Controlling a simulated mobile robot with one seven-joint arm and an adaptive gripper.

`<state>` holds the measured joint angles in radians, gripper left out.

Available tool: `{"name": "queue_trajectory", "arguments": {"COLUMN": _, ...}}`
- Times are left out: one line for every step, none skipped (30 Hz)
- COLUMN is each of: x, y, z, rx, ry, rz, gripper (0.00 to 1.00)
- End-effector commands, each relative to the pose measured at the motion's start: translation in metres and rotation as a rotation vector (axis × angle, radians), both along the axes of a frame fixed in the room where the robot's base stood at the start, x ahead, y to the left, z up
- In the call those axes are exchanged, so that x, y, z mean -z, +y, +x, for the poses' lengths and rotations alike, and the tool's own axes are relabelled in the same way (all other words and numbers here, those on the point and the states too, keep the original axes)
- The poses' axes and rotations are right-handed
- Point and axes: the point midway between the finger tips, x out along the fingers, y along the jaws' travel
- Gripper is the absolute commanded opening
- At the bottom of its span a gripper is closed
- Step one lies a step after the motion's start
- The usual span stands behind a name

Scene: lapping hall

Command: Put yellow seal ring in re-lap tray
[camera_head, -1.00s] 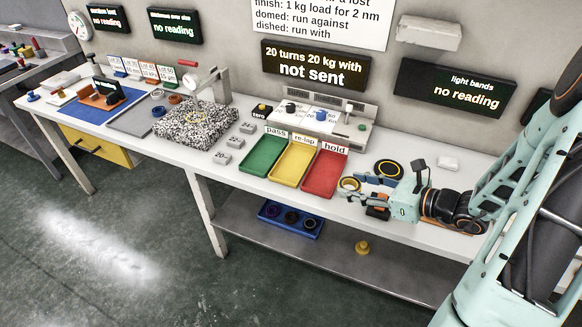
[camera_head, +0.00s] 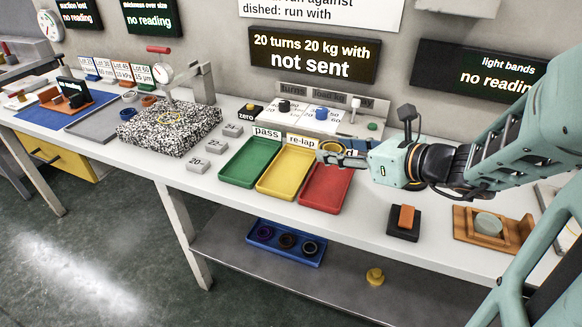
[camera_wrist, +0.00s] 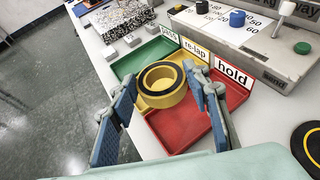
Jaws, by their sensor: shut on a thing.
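The yellow seal ring (camera_wrist: 161,98) has a dark top band and sits between the two fingertips of my gripper (camera_wrist: 163,92) in the wrist view. My gripper (camera_head: 328,157) is shut on it and holds it above the trays, near the border of the yellow and red ones. The re-lap tray (camera_head: 283,174) is yellow, with a "re-lap" label at its back. In the wrist view the ring and fingers hide much of that tray.
The green pass tray (camera_head: 250,163) lies left of the yellow tray, and the red hold tray (camera_head: 325,190) lies right. A grey control box (camera_head: 315,117) stands behind them. Small grey weights (camera_head: 198,166) and a speckled granite block (camera_head: 165,135) are farther left. A black pad (camera_head: 403,228) lies at right.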

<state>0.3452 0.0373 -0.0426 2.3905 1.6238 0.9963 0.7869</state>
Motion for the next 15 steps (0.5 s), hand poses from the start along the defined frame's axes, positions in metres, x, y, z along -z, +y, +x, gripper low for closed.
{"name": "queue_trajectory", "arguments": {"x": 0.005, "y": 0.007, "z": 0.004, "rx": -0.006, "ry": 0.001, "rz": 0.001, "gripper": 0.14}}
{"name": "queue_trajectory", "arguments": {"x": 0.008, "y": 0.011, "z": 0.008, "rx": -0.006, "ry": 0.001, "rz": 0.001, "gripper": 0.14}}
{"name": "queue_trajectory", "arguments": {"x": 0.013, "y": 0.018, "z": 0.013, "rx": -0.006, "ry": 0.003, "rz": 0.001, "gripper": 0.14}}
{"name": "queue_trajectory", "arguments": {"x": 0.016, "y": 0.023, "z": 0.019, "rx": -0.007, "ry": 0.002, "rz": 0.002, "gripper": 0.14}}
{"name": "queue_trajectory", "arguments": {"x": 0.019, "y": 0.028, "z": 0.024, "rx": -0.008, "ry": 0.002, "rz": 0.001, "gripper": 0.14}}
{"name": "queue_trajectory", "arguments": {"x": 0.024, "y": 0.036, "z": 0.03, "rx": -0.008, "ry": 0.004, "rz": 0.003, "gripper": 0.14}}
{"name": "queue_trajectory", "arguments": {"x": 0.027, "y": 0.041, "z": 0.036, "rx": -0.006, "ry": 0.003, "rz": 0.001, "gripper": 0.14}}
{"name": "queue_trajectory", "arguments": {"x": 0.031, "y": 0.047, "z": 0.041, "rx": -0.009, "ry": 0.002, "rz": 0.002, "gripper": 0.14}}
{"name": "queue_trajectory", "arguments": {"x": 0.036, "y": 0.054, "z": 0.048, "rx": -0.008, "ry": 0.002, "rz": 0.001, "gripper": 0.14}}
{"name": "queue_trajectory", "arguments": {"x": 0.038, "y": 0.059, "z": 0.053, "rx": -0.007, "ry": 0.002, "rz": 0.002, "gripper": 0.14}}
{"name": "queue_trajectory", "arguments": {"x": 0.042, "y": 0.065, "z": 0.058, "rx": -0.007, "ry": 0.003, "rz": 0.002, "gripper": 0.14}}
{"name": "queue_trajectory", "arguments": {"x": 0.051, "y": 0.07, "z": 0.063, "rx": -0.006, "ry": 0.005, "rz": 0.002, "gripper": 0.14}}
{"name": "queue_trajectory", "arguments": {"x": 0.058, "y": 0.073, "z": 0.067, "rx": -0.005, "ry": 0.005, "rz": 0.003, "gripper": 0.14}}
{"name": "queue_trajectory", "arguments": {"x": 0.063, "y": 0.076, "z": 0.07, "rx": -0.006, "ry": 0.005, "rz": 0.002, "gripper": 0.14}}
{"name": "queue_trajectory", "arguments": {"x": 0.07, "y": 0.08, "z": 0.074, "rx": -0.003, "ry": 0.005, "rz": 0.002, "gripper": 0.14}}
